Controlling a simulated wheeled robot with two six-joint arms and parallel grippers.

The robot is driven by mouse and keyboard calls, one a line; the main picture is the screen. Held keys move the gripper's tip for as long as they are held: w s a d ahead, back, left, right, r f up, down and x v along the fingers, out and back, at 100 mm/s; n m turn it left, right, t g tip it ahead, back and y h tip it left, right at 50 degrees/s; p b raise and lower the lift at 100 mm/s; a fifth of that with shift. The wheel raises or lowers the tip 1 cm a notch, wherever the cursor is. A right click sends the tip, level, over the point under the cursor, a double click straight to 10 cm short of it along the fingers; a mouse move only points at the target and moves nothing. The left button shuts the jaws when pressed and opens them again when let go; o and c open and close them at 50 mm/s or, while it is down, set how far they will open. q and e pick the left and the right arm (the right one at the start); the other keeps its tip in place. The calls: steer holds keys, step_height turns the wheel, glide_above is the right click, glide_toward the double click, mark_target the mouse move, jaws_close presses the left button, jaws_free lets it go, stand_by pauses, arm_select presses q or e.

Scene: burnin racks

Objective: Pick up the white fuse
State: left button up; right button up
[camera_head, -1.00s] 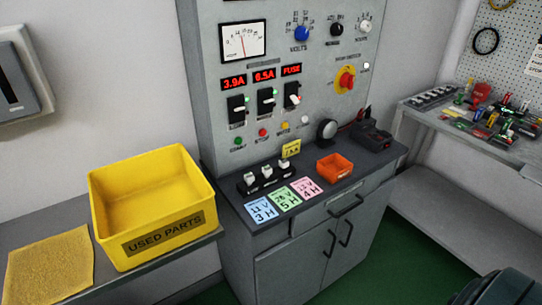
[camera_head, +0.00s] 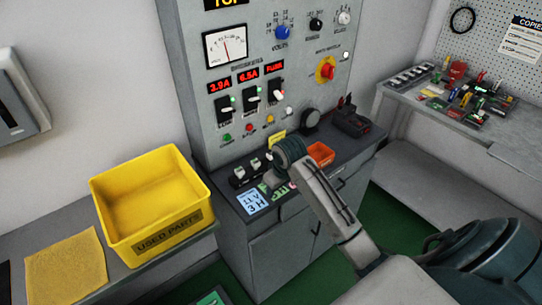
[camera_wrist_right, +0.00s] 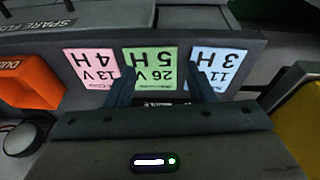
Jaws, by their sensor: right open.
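Small white pieces, likely fuses, stand in a black holder at the front left of the grey counter; two show in the head view, a left one (camera_head: 239,172) and a right one (camera_head: 255,163). My arm covers the rest of that row. No white fuse can be made out in the right wrist view. My right gripper (camera_wrist_right: 163,76) is open and empty, its two fingers over the coloured cards, with the green card (camera_wrist_right: 150,66) between them. In the head view its fingertips are hidden by my wrist. My left gripper is not in view.
An orange bin (camera_head: 320,153) stands right of my wrist, and a black device (camera_head: 352,121) behind it. The panel (camera_head: 215,80) rises behind the counter. A yellow used-parts bin (camera_head: 150,205) and yellow cloth (camera_head: 65,268) lie left. A cluttered bench (camera_head: 400,92) stands right.

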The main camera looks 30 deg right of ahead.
glide_toward(271, 153)
steer(key=f, duration=0.1)
steer(key=f+p, duration=0.1)
steer(key=w+f, duration=0.1)
steer(key=shift+d+f+m+y, duration=0.3)
steer(key=shift+d+m, duration=0.05)
steer(key=shift+m, duration=0.05)
steer(key=p+x, duration=0.3)
steer(key=x, duration=0.1)
steer(key=shift+w+a+f, duration=0.1)
steer(key=shift+a+f, duration=0.05)
steer(key=shift+f, duration=0.25)
steer(key=shift+w+f, duration=0.1)
steer(key=shift+f, duration=0.2)
steer(key=c, duration=0.9)
